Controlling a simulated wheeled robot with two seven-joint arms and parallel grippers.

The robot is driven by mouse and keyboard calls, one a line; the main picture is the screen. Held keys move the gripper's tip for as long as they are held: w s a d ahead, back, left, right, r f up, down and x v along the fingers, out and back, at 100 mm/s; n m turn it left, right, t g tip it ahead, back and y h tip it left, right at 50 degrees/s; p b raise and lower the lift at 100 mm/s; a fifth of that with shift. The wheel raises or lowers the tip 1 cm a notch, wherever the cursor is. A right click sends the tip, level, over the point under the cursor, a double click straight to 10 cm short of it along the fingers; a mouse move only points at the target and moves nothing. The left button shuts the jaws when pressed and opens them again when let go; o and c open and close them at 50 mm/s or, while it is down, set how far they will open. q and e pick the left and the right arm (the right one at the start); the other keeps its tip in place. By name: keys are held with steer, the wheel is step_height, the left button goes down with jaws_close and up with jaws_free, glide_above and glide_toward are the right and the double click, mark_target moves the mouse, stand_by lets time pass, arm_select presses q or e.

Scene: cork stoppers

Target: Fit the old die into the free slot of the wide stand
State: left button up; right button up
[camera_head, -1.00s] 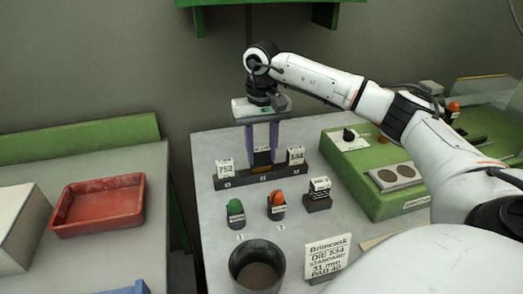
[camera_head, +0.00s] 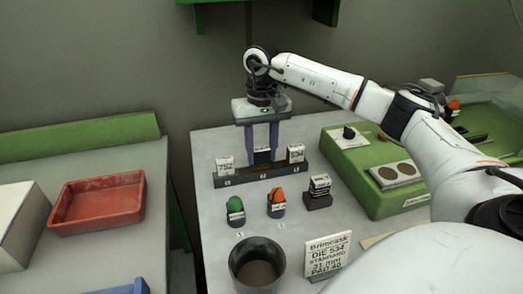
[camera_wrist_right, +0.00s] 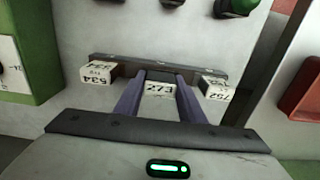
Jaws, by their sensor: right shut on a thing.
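The wide stand (camera_head: 240,181) is a long dark bar at the back of the grey table. A die labelled 752 (camera_head: 225,165) sits in its left slot and one labelled 534 (camera_head: 295,154) in its right slot. My right gripper (camera_head: 263,154) points down, its purple fingers shut on the dark die (camera_wrist_right: 160,90) in the middle, whose label looks like 273. That die is at the middle slot, low between its neighbours and about level with them. Its lower end is hidden, so I cannot tell whether it is fully seated. My left gripper is out of view.
A dark cup (camera_head: 257,266) and a sign (camera_head: 328,258) are nearer. A green machine (camera_head: 385,200) is right; a red tray (camera_head: 97,200) is left.

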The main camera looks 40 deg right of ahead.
steer(key=shift+f+b, duration=0.3)
steer(key=shift+f, duration=0.3)
steer(key=o, duration=1.2)
steer(key=shift+r, duration=0.1)
step_height(320, 180, up, 10)
steer(key=shift+r, duration=0.1)
